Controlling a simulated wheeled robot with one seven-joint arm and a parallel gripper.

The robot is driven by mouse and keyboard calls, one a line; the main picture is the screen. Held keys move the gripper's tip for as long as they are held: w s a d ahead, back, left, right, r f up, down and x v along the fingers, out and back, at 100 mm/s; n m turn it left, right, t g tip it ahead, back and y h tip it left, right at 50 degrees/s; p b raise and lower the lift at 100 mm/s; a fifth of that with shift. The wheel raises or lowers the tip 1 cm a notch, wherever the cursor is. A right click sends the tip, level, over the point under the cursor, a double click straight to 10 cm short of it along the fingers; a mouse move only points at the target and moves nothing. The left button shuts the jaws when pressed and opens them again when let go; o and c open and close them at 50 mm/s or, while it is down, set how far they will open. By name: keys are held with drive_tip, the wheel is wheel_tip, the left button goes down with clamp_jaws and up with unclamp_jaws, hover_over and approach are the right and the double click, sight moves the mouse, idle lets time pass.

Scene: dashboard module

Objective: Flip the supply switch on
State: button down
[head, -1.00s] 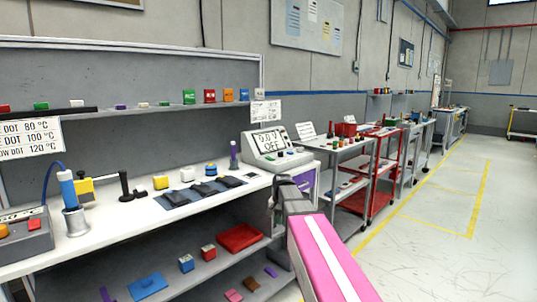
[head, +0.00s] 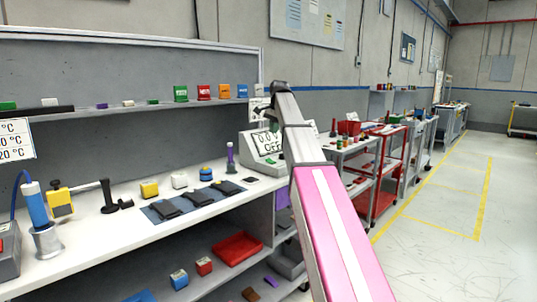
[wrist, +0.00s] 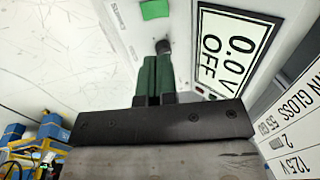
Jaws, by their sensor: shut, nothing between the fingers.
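The supply (head: 248,141) is a pale grey box at the right end of the white bench, partly hidden behind my arm. Its display (wrist: 233,47) reads 0.0 V OFF in the wrist view. A small dark round-ended piece (wrist: 163,46), which looks like the switch lever, stands on the pale panel left of the display. My gripper (wrist: 154,60) has dark green fingers, shut and empty. Their tips are just below that dark piece in the picture; I cannot tell whether they touch it. In the head view my arm hides most of the gripper.
A green patch (wrist: 155,9) lies above the dark piece on the panel. A text card (wrist: 292,120) is at the right. The floor (head: 440,250) at right is clear.

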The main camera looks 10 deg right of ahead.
sight(269, 160)
drive_tip(key=f, duration=0.4)
drive_tip(key=w+a+f, duration=0.1)
drive_tip(key=f, duration=0.3)
drive_tip(key=w+f, duration=0.1)
drive_tip(key=f, duration=0.4)
drive_tip(key=shift+w+a+f, duration=0.1)
drive_tip(key=shift+w+a, duration=0.15)
